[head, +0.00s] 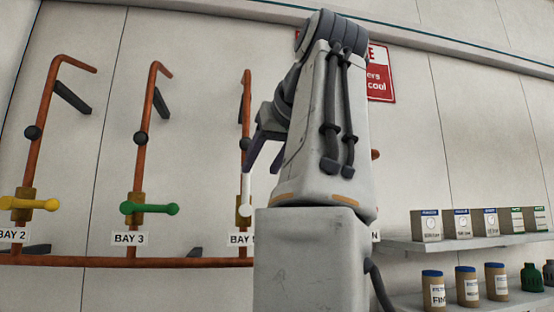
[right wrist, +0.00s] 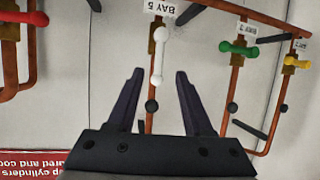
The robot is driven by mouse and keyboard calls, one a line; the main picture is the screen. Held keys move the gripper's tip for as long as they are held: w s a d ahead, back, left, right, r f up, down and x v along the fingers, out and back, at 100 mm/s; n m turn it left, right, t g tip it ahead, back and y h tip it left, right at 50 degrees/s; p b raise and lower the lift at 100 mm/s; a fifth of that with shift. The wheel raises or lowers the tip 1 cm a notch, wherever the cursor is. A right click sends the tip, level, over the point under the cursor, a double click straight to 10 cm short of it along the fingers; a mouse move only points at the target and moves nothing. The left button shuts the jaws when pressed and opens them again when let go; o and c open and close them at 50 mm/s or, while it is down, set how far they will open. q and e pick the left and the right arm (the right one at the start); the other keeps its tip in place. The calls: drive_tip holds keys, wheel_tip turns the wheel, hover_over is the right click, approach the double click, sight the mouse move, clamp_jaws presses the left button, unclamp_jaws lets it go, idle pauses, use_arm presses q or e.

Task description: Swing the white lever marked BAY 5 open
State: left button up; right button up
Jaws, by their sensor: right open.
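The white lever (head: 245,192) stands upright along its copper pipe in the head view, partly beside my arm. The BAY 5 label (right wrist: 159,7) reads upside down in the right wrist view; in the head view my arm covers part of it. In the right wrist view the white lever (right wrist: 159,52) lies along the pipe, its free end between the fingertips in the picture. My right gripper (right wrist: 159,75) is open and empty, with a finger to each side of the lever. I see no contact. In the head view the right gripper (head: 263,168) is just above and right of the lever. My left gripper is not in view.
A green lever (head: 149,208) at BAY 3 and a yellow lever (head: 30,204) at BAY 2 lie crosswise to their pipes. A red lever (right wrist: 24,18) shows in the right wrist view. Shelves (head: 470,240) with boxes and jars stand at right.

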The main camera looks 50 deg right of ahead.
drive_tip(key=shift+s+a, duration=0.45)
drive_tip(key=shift+s, duration=0.35)
drive_tip(key=shift+s+a, duration=0.5)
drive_tip(key=shift+s, duration=0.25)
drive_tip(key=shift+s+a, duration=0.45)
drive_tip(key=shift+s, duration=0.35)
